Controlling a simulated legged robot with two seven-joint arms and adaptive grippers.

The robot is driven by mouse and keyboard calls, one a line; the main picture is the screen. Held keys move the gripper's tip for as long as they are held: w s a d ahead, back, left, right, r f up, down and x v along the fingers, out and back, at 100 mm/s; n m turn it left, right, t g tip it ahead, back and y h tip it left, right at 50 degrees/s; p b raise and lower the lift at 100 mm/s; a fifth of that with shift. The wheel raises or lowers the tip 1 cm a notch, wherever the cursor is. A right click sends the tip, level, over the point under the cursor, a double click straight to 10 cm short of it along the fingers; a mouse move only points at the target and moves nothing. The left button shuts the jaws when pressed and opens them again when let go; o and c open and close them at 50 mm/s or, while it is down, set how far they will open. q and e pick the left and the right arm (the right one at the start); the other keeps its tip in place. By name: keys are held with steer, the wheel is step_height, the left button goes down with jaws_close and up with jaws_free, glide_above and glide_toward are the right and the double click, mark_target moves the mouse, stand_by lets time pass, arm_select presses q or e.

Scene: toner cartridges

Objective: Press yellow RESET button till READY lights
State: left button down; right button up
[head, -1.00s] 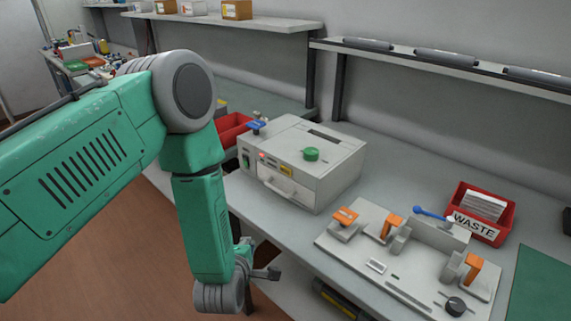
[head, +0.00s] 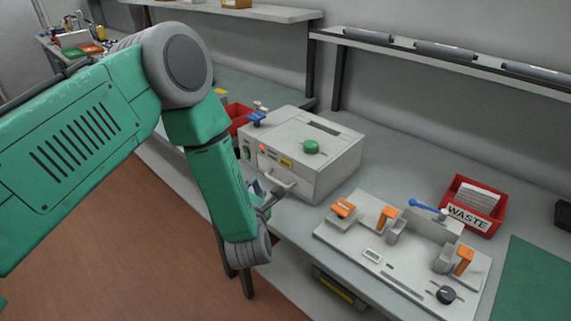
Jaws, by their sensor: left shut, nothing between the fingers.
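A light grey machine (head: 330,170) stands on the bench in the middle of the head view. Its front panel has a small yellow patch (head: 286,163), which looks like the RESET button, and a small lit red light (head: 263,150) to its left. My right gripper is out of view.
The machine's front handle (head: 277,182) sticks out near my left gripper. A green knob (head: 311,146) is on its top. A grey fixture (head: 400,250) with orange clamps and a red WASTE bin (head: 487,222) stand to the right. A red bin (head: 238,117) is behind left.

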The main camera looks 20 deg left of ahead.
mark_target(280, 162)
arm_select(q)
steer(key=w+d, duration=0.1)
steer(key=w, duration=0.1)
steer(key=w+b, duration=0.1)
steer(key=w, duration=0.1)
steer(key=w+d+b, duration=0.1)
steer(key=w, duration=0.1)
steer(key=shift+w+d+f, duration=0.1)
steer(key=shift+d+f, duration=0.05)
steer(key=shift+d, duration=0.15)
steer(key=shift+w+d+b, duration=0.35)
steer(key=shift+w+b, duration=0.15)
steer(key=shift+w, duration=0.25)
steer(key=shift+w, duration=0.1)
stand_by(0.5)
steer(key=shift+w+d+r+b, duration=0.15)
steer(key=shift+w+r+b, duration=0.05)
steer(key=shift+w+b, duration=0.1)
steer(key=shift+w+d, duration=0.1)
steer(key=shift+w, duration=0.2)
stand_by(0.6)
steer(key=shift+s, duration=0.15)
steer(key=shift+s+a, duration=0.25)
steer(key=shift+s, duration=0.35)
